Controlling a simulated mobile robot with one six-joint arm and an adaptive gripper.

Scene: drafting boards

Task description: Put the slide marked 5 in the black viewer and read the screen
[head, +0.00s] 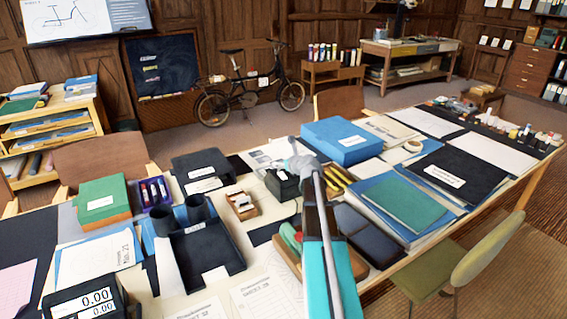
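My arm reaches up from the bottom centre, and my gripper (303,165) is at its far end, small and partly hidden by the arm. Whether its fingers are open or shut, or hold anything, cannot be made out. A small black box (281,186), possibly the black viewer, stands on the table just left of and below the gripper; no lit screen shows on it. A small wooden holder (248,213) with pale upright pieces, possibly slides, stands to its left. No number 5 is legible on them.
A black tray (212,250) with dark cups stands left of the holder. A readout showing 0.00 (85,301) is at the bottom left. A blue box (341,141) and a green folder (403,202) lie right of the arm. The table (258,264) is crowded.

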